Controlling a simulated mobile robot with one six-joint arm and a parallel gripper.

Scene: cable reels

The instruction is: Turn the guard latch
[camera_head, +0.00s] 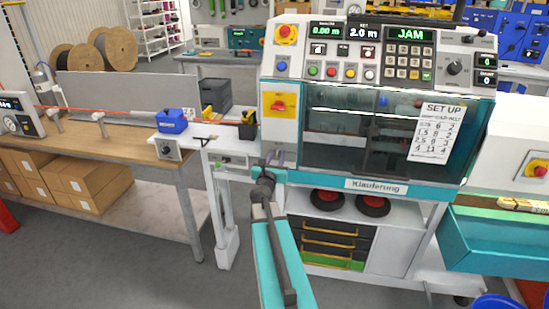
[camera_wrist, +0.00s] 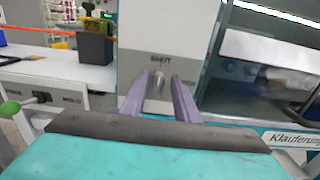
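The guard latch (camera_wrist: 156,88) shows in the wrist view as a small grey metal knob on the machine's white front panel, below a dark label that seems to read "SHUT". My gripper (camera_wrist: 160,77) has its two purple fingers apart, one on each side of the latch, with some gap showing; whether they touch it is unclear. In the head view my gripper (camera_head: 275,158) is at the machine's lower left corner, beside the dark guard window (camera_head: 345,135), and the latch is hidden there. The display (camera_head: 410,34) reads "JAM".
A yellow box with a red switch (camera_head: 279,104) sits above my gripper. A workbench (camera_head: 130,135) with a blue block (camera_head: 172,121) and a red cable stands at the left. A teal tray (camera_head: 495,240) juts out at the right. Grey floor is free at the front left.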

